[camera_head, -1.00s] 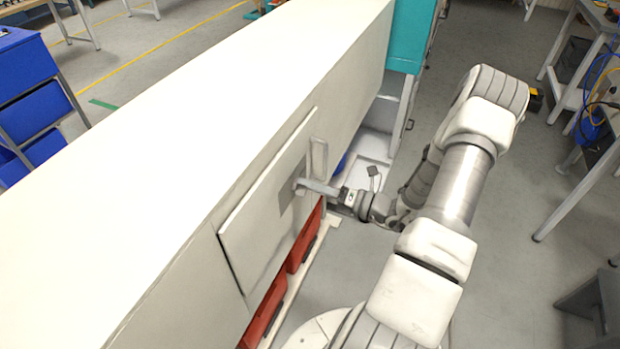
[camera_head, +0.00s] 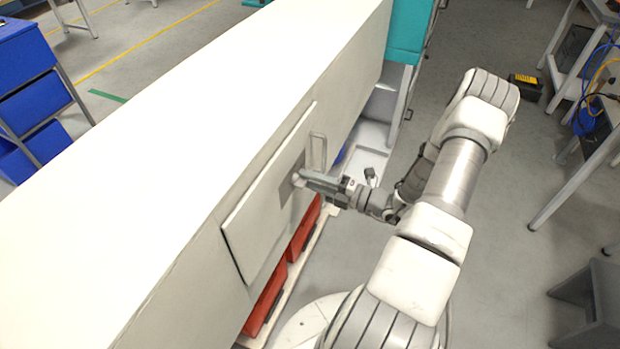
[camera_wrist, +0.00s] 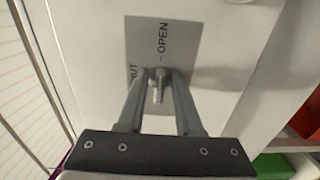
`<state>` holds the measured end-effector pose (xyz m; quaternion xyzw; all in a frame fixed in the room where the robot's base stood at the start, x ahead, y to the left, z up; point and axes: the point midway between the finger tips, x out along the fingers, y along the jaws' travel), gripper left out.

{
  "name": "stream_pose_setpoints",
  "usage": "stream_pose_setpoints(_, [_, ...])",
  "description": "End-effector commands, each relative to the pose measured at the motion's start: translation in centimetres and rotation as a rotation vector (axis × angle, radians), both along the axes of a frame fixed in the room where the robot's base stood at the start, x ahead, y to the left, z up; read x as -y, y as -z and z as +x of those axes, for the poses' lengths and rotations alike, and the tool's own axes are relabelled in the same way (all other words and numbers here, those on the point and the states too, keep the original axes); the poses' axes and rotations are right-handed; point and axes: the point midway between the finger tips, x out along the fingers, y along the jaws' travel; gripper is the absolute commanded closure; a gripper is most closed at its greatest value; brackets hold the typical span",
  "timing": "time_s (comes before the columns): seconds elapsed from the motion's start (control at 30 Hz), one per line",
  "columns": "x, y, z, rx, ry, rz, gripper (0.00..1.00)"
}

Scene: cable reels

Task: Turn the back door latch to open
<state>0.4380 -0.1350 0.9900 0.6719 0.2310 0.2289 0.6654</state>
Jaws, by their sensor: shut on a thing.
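The back door (camera_head: 262,208) is a white panel on the side of a long white cabinet. A grey plate (camera_wrist: 142,40) on it carries the words OPEN and SHUT, the latter partly hidden. The latch (camera_wrist: 159,88) is a small grey knob with a lever in front of the plate. My gripper (camera_wrist: 160,76) has its fingers on either side of the latch and is shut on it. In the head view my gripper (camera_head: 302,178) reaches the plate from the right, hiding most of the latch.
A pale handle frame (camera_head: 317,152) stands at the door's far edge. Red bins (camera_head: 265,305) sit below the cabinet. A teal cabinet (camera_head: 408,30) is at the far end. Grey floor (camera_head: 500,230) is open at the right, before the benches.

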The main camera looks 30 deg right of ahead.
Motion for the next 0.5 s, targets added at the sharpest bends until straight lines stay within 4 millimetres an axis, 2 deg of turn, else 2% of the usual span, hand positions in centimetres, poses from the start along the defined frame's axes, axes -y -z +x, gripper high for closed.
stream_pose_setpoints(0.4, [-0.03, 0.05, -0.04, -0.005, -0.001, 0.005, 1.00])
stream_pose_setpoints(0.43, [-0.03, 0.05, -0.04, -0.005, -0.001, 0.005, 0.61])
stream_pose_setpoints(0.47, [-0.03, 0.05, -0.04, -0.005, -0.001, 0.005, 0.55])
stream_pose_setpoints(0.5, [-0.03, 0.05, -0.04, -0.005, -0.001, 0.005, 0.55])
